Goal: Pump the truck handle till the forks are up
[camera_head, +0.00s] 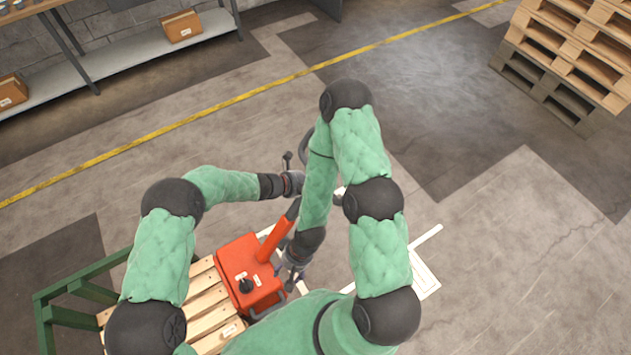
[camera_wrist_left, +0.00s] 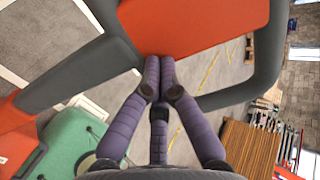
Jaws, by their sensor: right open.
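The red pallet truck body (camera_head: 242,278) stands at the bottom centre of the head view, by a wooden pallet (camera_head: 205,301). Its red handle (camera_head: 278,236) slopes up to the right, partly behind my arms. The red and dark grey handle head (camera_wrist_left: 195,22) fills the top of the left wrist view. My left gripper (camera_head: 294,183) is at the handle's upper end; its purple fingers (camera_wrist_left: 161,65) come together against the head, and whether they grip it is unclear. My right gripper (camera_head: 291,277) is open, low beside the truck body. The forks are hidden.
A green frame (camera_head: 45,312) stands left of the pallet. A stack of wooden pallets (camera_head: 565,50) is at the top right. A shelf (camera_head: 140,58) with cardboard boxes (camera_head: 181,25) is at the top left. Open floor lies beyond a yellow line (camera_head: 240,97) and to the right.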

